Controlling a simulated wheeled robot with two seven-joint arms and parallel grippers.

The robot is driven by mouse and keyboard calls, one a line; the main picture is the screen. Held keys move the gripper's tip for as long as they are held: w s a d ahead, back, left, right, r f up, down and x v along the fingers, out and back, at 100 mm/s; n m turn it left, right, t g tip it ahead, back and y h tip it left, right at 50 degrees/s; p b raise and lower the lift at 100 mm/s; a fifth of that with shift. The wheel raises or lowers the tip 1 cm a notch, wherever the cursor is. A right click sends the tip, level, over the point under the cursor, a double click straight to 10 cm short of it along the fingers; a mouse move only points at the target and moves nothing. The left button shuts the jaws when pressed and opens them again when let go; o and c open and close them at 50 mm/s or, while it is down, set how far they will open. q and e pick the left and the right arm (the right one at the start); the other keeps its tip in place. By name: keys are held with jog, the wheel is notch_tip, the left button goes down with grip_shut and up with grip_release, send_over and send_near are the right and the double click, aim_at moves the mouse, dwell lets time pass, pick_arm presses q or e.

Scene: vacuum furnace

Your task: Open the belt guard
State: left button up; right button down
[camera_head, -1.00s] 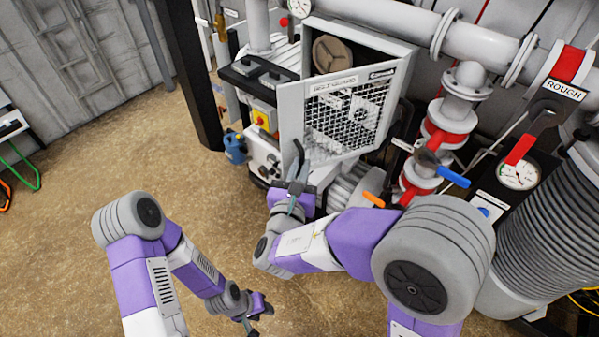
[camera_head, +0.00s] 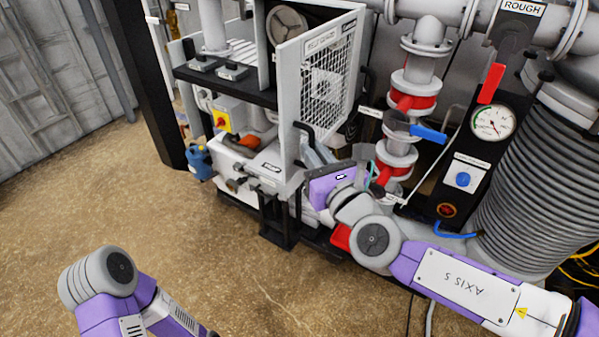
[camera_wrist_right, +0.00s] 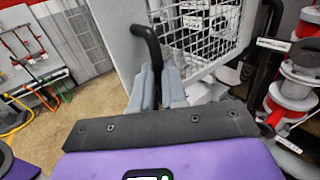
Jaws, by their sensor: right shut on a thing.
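The belt guard (camera_head: 330,72) is a light grey framed door with a white mesh window, standing swung out from its housing in the head view. Its mesh also shows in the right wrist view (camera_wrist_right: 210,22). The guard's black bar handle (camera_head: 303,128) is on its near free edge, and it shows in the right wrist view (camera_wrist_right: 147,42). My right gripper (camera_head: 308,152) is shut on the handle; its two grey fingers show in the right wrist view (camera_wrist_right: 158,78), either side of the bar's lower part. A pulley wheel (camera_head: 287,27) shows behind the guard. My left gripper is out of view.
Red-and-white pipe flanges (camera_head: 413,95) with a blue lever (camera_head: 428,134) stand right of the guard, beside a pressure gauge (camera_head: 492,123) and a ribbed cylinder (camera_head: 535,165). A yellow switch box (camera_head: 222,119) is at left. The floor (camera_head: 190,235) in front is clear.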

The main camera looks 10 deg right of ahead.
jog(key=shift+d+r+b, duration=0.2)
jog(key=shift+d+b, duration=0.45)
jog(key=shift+d, duration=0.6)
jog(key=shift+y, duration=0.4)
jog(key=c, duration=1.4)
grip_release()
jog(key=shift+c, duration=0.2)
jog(key=shift+o, duration=1.3)
jog(key=shift+w+d+f, duration=0.1)
jog(key=shift+w+f, duration=0.05)
jog(key=shift+w, duration=0.05)
jog(key=shift+a, duration=0.2)
